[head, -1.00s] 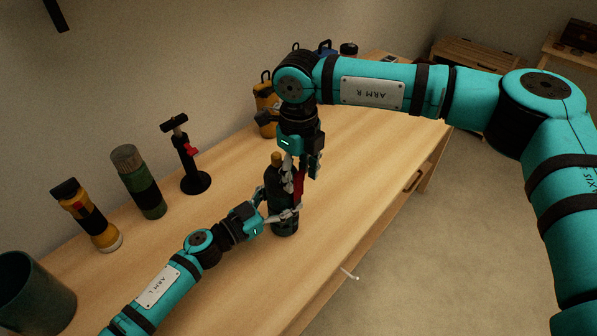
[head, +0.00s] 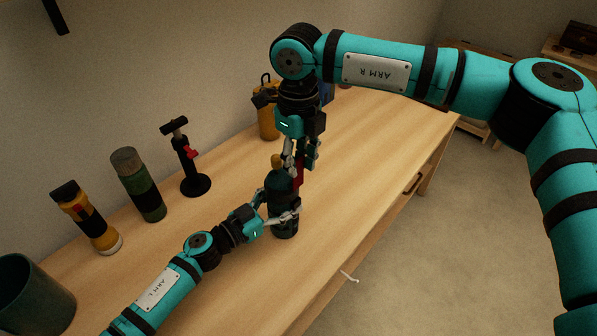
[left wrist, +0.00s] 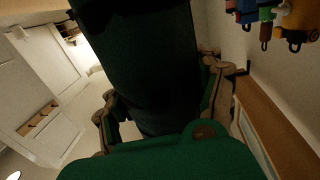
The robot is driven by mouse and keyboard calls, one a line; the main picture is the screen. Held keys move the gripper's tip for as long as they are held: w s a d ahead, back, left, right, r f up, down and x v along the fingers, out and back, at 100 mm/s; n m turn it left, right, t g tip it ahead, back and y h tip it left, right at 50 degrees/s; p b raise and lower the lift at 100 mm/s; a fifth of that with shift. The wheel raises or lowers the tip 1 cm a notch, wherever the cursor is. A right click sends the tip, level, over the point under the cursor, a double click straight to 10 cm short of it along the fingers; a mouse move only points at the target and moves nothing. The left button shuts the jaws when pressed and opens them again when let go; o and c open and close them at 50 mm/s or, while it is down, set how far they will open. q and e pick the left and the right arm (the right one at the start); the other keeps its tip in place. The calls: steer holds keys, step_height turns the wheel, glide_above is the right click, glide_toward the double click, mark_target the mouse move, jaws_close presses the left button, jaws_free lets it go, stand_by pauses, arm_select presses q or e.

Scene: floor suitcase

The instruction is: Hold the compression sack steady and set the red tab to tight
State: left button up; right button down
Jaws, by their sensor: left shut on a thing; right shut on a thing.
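The compression sack (head: 283,190) is a dark green, upright cylinder with a rounded top and a tan knob, standing on the wooden table. My left gripper (head: 280,216) is shut around its lower part from the left; the sack's dark body also fills the middle of the left wrist view (left wrist: 160,60), between the fingers. The red tab (head: 299,171) shows as a thin red strip at the sack's upper right side. My right gripper (head: 299,166) points down from above and is shut on the red tab. The fingers hide part of the tab.
The table (head: 370,140) is clear to the right of the sack. At the left stand a dark mug (head: 36,295), a yellow flashlight (head: 90,222), a green cylinder (head: 138,185) and a black stand with a red part (head: 190,160). A yellow container (head: 268,122) stands behind.

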mark_target(299, 159)
arm_select(q)
steer(key=shift+s, duration=0.15)
arm_select(e)
steer(key=shift+r, duration=0.45)
steer(key=c, duration=1.5)
jaws_free()
steer(key=shift+w, duration=0.1)
steer(key=shift+c, duration=0.2)
arm_select(q)
steer(key=shift+f, duration=0.15)
arm_select(e)
steer(key=o, duration=0.4)
step_height(299, 159, up, 12)
steer(key=shift+f, duration=0.1)
arm_select(q)
steer(key=o, duration=1.5)
steer(key=shift+o, duration=0.2)
